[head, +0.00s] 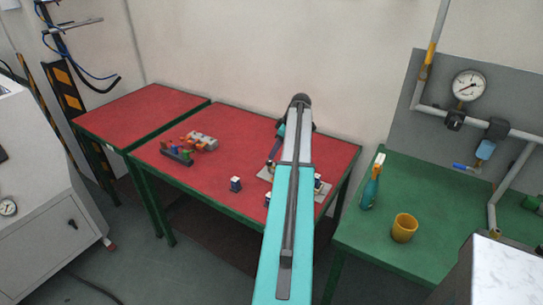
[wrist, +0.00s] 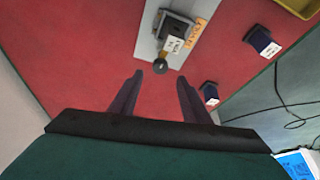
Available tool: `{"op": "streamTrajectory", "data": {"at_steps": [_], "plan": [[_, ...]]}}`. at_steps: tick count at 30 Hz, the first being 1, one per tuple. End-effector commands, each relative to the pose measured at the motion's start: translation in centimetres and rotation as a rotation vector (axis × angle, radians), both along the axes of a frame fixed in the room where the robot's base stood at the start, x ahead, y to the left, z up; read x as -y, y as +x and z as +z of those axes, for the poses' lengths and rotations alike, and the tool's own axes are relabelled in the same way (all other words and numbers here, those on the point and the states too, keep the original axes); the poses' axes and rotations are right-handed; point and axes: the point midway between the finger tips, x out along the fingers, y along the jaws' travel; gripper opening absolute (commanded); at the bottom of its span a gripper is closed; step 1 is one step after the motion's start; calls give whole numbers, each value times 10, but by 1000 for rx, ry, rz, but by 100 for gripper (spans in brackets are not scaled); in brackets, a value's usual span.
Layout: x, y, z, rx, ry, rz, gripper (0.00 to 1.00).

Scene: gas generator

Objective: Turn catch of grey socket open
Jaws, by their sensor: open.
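In the wrist view a grey socket (wrist: 178,30) with a white label sits on a pale grey plate (wrist: 147,45) on the red table. An orange label is beside it. A dark round knob (wrist: 160,66), perhaps the end of the catch, sticks out from the socket's near side. My gripper (wrist: 160,77) is open and empty. Its two dark fingers point at the socket, with the knob just beyond and between the tips in the picture. I cannot tell the height gap.
Dark blue blocks with white labels (wrist: 261,41) (wrist: 209,93) lie right of the plate. A yellow container (wrist: 302,6) is at the top right. Left on the red table (head: 228,125) are coloured parts (head: 176,152). A green table (head: 440,190) holds a yellow cup (head: 404,229).

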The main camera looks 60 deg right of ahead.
Motion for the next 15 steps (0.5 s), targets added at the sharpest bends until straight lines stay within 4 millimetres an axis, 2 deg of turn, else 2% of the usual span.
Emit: {"op": "streamTrajectory", "data": {"at_steps": [15], "plan": [[-4,21,-49,0,1,1,43]]}}
